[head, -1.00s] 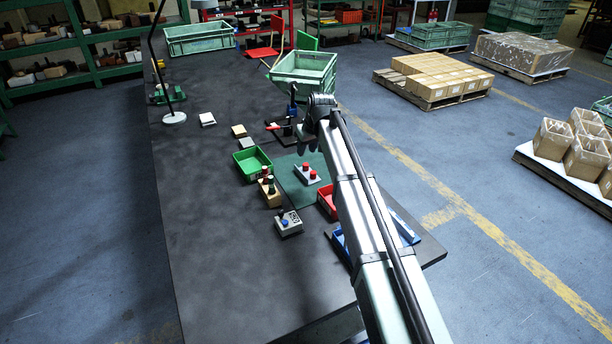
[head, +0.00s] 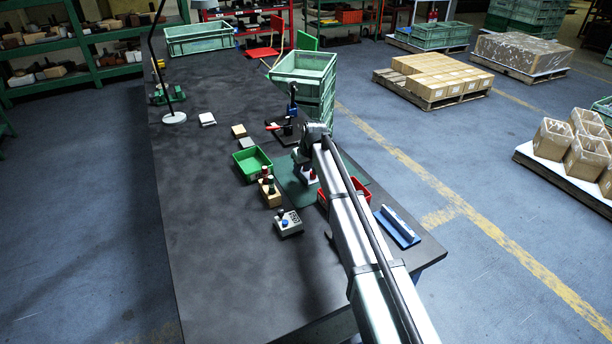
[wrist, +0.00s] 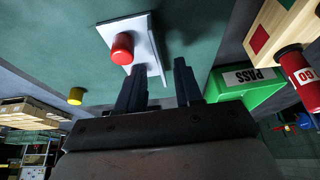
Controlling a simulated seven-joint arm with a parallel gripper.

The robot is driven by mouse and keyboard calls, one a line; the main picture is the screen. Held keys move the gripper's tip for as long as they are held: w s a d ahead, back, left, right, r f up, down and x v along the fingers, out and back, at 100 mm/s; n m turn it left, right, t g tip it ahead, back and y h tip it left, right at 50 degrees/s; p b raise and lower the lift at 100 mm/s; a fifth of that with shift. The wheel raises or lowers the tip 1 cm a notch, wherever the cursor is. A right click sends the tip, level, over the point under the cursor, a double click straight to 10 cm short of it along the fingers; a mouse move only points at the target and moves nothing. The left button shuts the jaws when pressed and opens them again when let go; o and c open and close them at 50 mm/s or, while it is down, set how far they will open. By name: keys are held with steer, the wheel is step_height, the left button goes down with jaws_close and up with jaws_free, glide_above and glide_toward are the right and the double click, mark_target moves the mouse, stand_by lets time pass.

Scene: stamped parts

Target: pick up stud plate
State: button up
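The stud plate is a pale plate with red studs. In the wrist view the stud plate (wrist: 147,36) lies on a green mat (wrist: 60,35), with one red stud (wrist: 122,48) plainly visible. In the head view the stud plate (head: 306,181) is partly hidden by my arm. My gripper (wrist: 160,66) is open, its two dark fingers apart. The left finger overlaps the plate in view, and a plate corner shows between the fingers. Whether they touch cannot be told. In the head view my gripper (head: 301,160) is over the mat beside the plate.
A green bin (head: 252,163), marked PASS in the wrist view (wrist: 245,92), stands left of the mat. Close to it are a wooden block with plug handles (head: 269,193) and a grey box with a blue knob (head: 288,224). A red bin (head: 360,186) stands right.

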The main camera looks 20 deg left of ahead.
steer(key=shift+x, duration=1.15)
jaws_close()
